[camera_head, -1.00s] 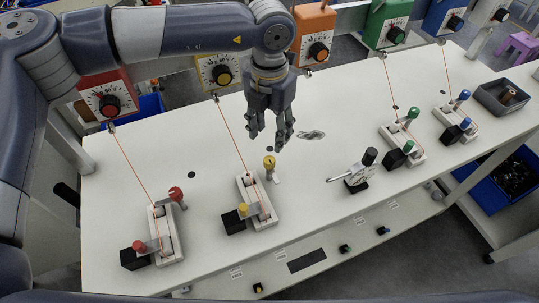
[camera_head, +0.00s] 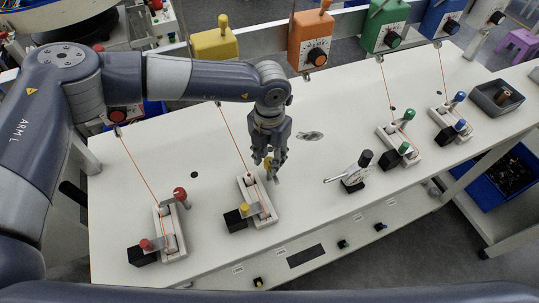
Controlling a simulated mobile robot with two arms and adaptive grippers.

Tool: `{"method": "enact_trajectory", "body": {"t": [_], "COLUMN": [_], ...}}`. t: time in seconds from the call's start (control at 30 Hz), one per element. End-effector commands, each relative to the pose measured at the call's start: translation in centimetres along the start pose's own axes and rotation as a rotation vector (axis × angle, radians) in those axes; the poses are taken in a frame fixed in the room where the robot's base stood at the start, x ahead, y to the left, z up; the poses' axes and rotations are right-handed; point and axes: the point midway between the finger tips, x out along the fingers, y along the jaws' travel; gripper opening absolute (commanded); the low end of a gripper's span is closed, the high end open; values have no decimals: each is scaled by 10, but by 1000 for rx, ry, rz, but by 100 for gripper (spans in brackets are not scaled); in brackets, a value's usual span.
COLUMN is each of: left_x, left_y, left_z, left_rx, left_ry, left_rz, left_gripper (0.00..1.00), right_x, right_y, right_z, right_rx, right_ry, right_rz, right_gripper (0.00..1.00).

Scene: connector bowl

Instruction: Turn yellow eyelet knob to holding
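The yellow station has a white base (camera_head: 257,203) with a thread running up from it. A yellow knob (camera_head: 268,163) on a light lever stands at its upper right end, partly hidden by my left gripper (camera_head: 269,166). The gripper points down, with its fingers around or right beside this knob; whether they press on it cannot be told. A second, smaller yellow knob (camera_head: 244,209) sits at the lower left of the base, by a black block (camera_head: 235,220). My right gripper is not in view.
A red-knobbed station (camera_head: 170,232) stands to the left. A grey device with a black knob (camera_head: 354,172), a green station (camera_head: 400,140) and a blue station (camera_head: 452,122) stand to the right. Slanted threads run to the boxes behind. The table (camera_head: 310,205) is clear between stations.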

Motion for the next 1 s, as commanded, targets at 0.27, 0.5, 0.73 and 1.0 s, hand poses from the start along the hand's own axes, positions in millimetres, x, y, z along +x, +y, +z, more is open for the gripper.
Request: {"method": "enact_trajectory", "body": {"t": [0.27, 0.5, 0.73, 1.0], "left_x": [0, 2, 6, 7], "left_y": [0, 0, 0, 0], "left_z": [0, 0, 1, 1], "left_rx": [1, 46, 185, 431], "left_ry": [0, -1, -4, -5], "left_rz": [0, 1, 1, 1], "left_gripper": [0, 0, 0, 0], "right_x": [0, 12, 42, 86], "right_y": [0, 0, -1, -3], "right_z": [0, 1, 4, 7], "right_rx": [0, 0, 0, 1], "right_ry": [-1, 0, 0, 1], "right_rz": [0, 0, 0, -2], "right_gripper": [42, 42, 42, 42]}}
